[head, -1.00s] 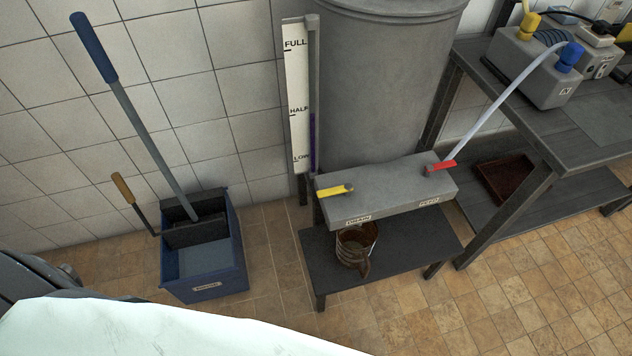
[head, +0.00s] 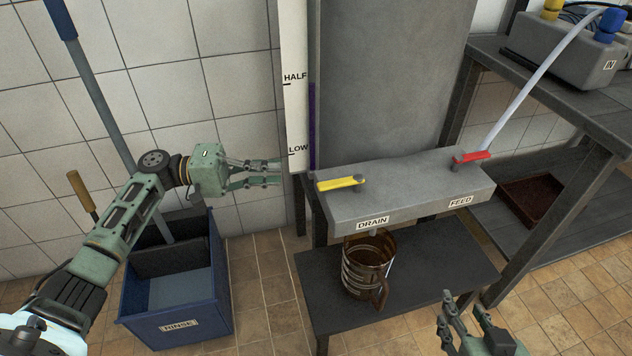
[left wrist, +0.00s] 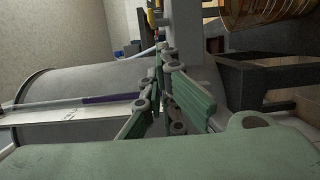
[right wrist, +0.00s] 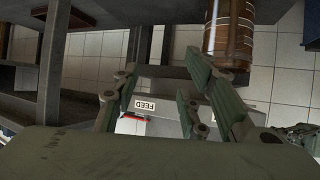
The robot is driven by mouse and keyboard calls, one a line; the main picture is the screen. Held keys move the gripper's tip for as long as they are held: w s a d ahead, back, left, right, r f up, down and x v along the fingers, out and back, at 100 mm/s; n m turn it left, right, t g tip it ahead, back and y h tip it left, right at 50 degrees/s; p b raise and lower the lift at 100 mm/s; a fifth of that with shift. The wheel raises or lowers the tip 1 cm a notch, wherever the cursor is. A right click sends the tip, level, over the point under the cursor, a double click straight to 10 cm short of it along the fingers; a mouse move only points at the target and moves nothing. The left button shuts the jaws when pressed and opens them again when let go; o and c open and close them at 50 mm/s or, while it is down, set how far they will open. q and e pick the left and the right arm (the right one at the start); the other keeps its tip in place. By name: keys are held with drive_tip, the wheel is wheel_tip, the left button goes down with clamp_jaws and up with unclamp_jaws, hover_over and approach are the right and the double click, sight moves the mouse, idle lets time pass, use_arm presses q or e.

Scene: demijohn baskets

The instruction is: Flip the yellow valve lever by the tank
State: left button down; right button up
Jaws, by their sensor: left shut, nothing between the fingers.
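The yellow lever (head: 338,184) lies flat on top of the grey valve block (head: 410,195), on the side labelled DRAIN, its free end pointing left. The grey tank (head: 390,80) stands behind the block. My left gripper (head: 280,174) is shut and empty, a little left of the lever's free end and apart from it in the picture. In the left wrist view its fingers (left wrist: 165,85) show before the tank and gauge; a small yellow patch there is too small to identify. My right gripper (head: 463,305) is open and empty at the lower right, below the block.
A red lever (head: 470,157) sits on the FEED side; it also shows in the right wrist view (right wrist: 135,118). A brown banded jug (head: 367,270) stands on the low stand (head: 420,300) under the drain. A blue RINSE bin (head: 180,322) stands left, a dark bench (head: 560,100) right.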

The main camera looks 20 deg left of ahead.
sight(341, 187)
use_arm(q)
drive_tip(key=shift+s+r, duration=0.1)
drive_tip(key=shift+r, duration=0.35)
use_arm(e)
drive_tip(key=shift+r, duration=0.3)
use_arm(q)
drive_tip(key=shift+d, duration=0.15)
drive_tip(key=x, duration=0.9)
drive_tip(key=shift+d, duration=0.4)
use_arm(e)
drive_tip(key=w+r+t, duration=0.1)
drive_tip(key=w+a+r+t, duration=0.1)
drive_tip(key=r, duration=0.1)
drive_tip(key=shift+y, duration=0.4)
